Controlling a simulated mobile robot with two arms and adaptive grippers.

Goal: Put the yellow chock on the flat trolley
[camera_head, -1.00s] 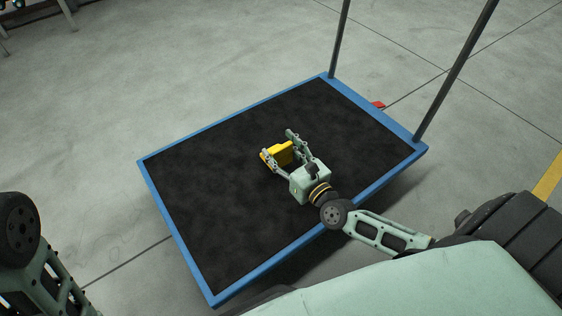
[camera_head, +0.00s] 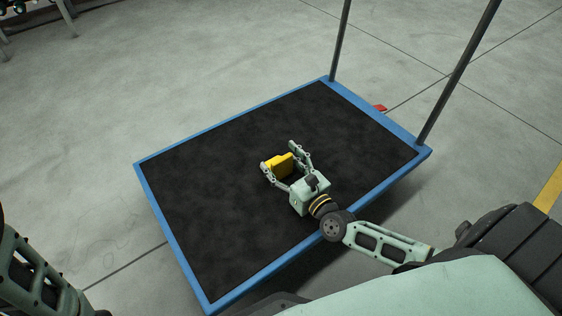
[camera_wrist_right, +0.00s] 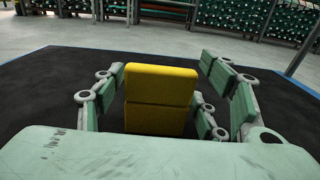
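The yellow chock (camera_head: 279,166) rests on the black deck of the flat trolley (camera_head: 215,205), near its middle. My right gripper (camera_head: 279,156) is open around the chock, one finger on each side. In the right wrist view the chock (camera_wrist_right: 160,98) stands between the spread fingers, close to the left finger and with a clear gap to the right one. The chock's far side and foot are partly hidden. My left gripper is out of view; only part of my left arm shows at the lower left.
The trolley has a blue rim (camera_head: 165,222) and two upright handle posts (camera_head: 458,72) at its right end. Most of the deck around the chock is bare. Open concrete floor surrounds the trolley. Racks (camera_wrist_right: 240,20) stand in the far background of the wrist view.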

